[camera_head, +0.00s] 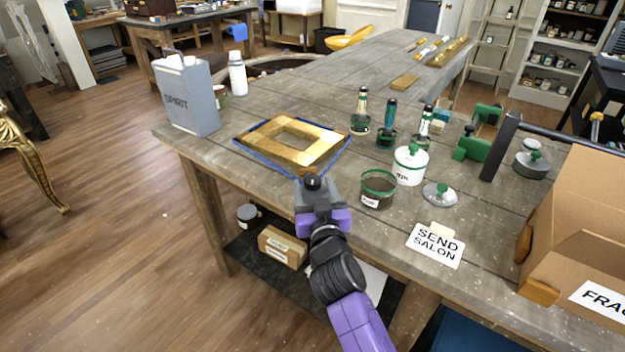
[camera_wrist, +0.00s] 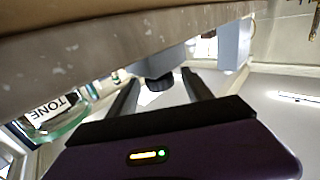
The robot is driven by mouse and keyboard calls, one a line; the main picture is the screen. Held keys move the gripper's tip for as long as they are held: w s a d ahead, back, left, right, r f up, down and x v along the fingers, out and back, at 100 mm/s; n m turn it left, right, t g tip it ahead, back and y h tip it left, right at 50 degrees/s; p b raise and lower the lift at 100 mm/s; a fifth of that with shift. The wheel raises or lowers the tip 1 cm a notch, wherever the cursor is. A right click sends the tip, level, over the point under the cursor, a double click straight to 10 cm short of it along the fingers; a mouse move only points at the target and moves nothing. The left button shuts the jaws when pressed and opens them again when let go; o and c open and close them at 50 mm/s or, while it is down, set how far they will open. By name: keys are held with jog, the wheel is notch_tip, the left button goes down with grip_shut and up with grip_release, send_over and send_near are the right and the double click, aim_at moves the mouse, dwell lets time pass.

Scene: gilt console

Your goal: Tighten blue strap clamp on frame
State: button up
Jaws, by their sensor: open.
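The gilt frame (camera_head: 268,133) lies flat on the workbench, with the blue strap (camera_head: 262,170) running around its outer edge. My gripper (camera_head: 312,188) is at the bench's front edge, just in front of the frame's near corner. In the wrist view my gripper (camera_wrist: 162,82) has its two dark fingers spread apart. A dark round knob (camera_wrist: 158,83) on a grey block shows between them, apart from both fingers as far as I can tell. In the head view my gripper hides most of the clamp area, and a dark round knob (camera_head: 313,181) shows at the fingertips.
A cardboard box (camera_head: 580,220) fills the bench's right end.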

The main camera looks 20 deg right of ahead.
jog(key=shift+w+d, duration=0.25)
jog(key=shift+w, duration=0.8)
grip_shut()
